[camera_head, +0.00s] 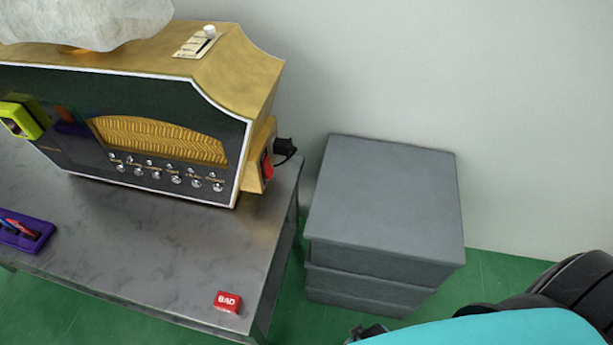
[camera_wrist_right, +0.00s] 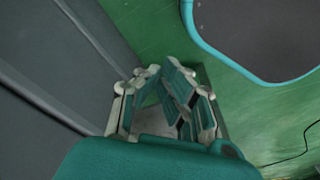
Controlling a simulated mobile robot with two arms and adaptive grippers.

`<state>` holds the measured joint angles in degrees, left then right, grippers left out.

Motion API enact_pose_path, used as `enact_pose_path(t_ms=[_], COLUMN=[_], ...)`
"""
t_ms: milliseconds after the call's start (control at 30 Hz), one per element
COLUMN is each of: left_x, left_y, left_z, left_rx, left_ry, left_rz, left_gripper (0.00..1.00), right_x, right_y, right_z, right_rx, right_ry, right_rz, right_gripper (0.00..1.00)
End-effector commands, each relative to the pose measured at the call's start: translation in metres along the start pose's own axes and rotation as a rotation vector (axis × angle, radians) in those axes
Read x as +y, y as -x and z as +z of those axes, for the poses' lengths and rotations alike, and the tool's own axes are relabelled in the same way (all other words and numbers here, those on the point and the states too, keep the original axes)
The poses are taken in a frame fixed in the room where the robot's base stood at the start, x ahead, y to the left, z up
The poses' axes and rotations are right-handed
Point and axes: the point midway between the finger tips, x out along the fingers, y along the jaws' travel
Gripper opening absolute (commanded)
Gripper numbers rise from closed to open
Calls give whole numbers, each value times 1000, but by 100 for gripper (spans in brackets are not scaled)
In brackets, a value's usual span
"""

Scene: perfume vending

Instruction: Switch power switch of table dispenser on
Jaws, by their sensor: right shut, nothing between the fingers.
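The table dispenser (camera_head: 150,125) is a gold and black cabinet on the grey table, with a row of small knobs along its front. A red power switch (camera_head: 267,166) sits on a gold box at its right side; its position is too small to tell. A black plug (camera_head: 285,147) sits just behind the switch. My right gripper (camera_wrist_right: 165,98) is shut and empty in the right wrist view, low beside a grey surface and above the green floor. In the head view its tip shows only partly at the bottom edge, well away from the switch. My left gripper is not in view.
A grey drawer cabinet (camera_head: 385,205) stands right of the table (camera_head: 190,250), with a narrow gap between. A red block marked "BAD" (camera_head: 228,301) lies near the table's front right corner. A purple tray (camera_head: 22,232) and a yellow-green device (camera_head: 20,118) are at left.

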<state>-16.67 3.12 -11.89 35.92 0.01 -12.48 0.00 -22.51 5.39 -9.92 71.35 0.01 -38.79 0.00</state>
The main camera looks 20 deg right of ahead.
Motion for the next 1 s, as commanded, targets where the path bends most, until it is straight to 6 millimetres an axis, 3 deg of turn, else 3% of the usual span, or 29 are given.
enact_pose_path(t_ms=[33, 100, 200, 600, 733, 1000], left_x=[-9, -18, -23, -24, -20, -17], left_y=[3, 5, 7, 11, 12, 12], left_z=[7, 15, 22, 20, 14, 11], left_rx=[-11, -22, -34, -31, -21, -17], left_ry=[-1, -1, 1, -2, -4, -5], left_rz=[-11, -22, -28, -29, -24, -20], left_gripper=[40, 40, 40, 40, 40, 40], right_x=[0, 2, 5, 1, -16, -55], right_y=[26, 61, 108, 246, 273, 285], right_z=[-24, -50, -77, -130, -157, -208], right_rx=[22, 40, 60, 161, 232, 281], right_ry=[-3, -8, -12, -96, -224, -564], right_rz=[0, 3, 5, -41, -150, -448], right_gripper=[0, 0, 0, 0, 0, 0])
